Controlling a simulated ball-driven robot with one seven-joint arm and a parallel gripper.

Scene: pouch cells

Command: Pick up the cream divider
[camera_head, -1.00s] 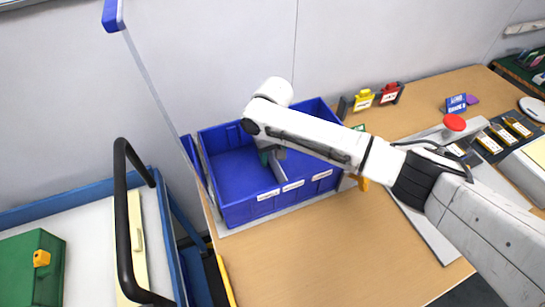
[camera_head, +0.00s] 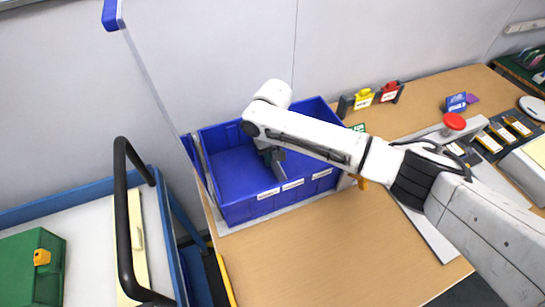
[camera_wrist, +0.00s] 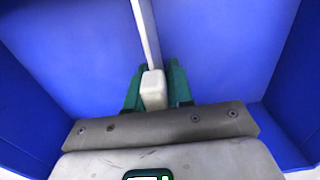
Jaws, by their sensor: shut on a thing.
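The cream divider (camera_wrist: 146,35) shows in the wrist view as a thin upright wall seen nearly edge-on, with a pale block-shaped grip at its near end. My gripper (camera_wrist: 155,86) has its green fingers on both sides of that block and is shut on it. In the head view, my gripper (camera_head: 271,156) points down inside the blue bin (camera_head: 240,205), near its middle. The divider is mostly hidden there by my gripper and arm. I cannot tell whether its lower edge touches the bin floor.
The bin's blue walls stand close around my gripper. A yellow block (camera_head: 363,99) and a red block (camera_head: 389,92) stand behind the bin to the right. A cart with a black handle (camera_head: 122,215) is at the left. The wooden table (camera_head: 310,260) in front is clear.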

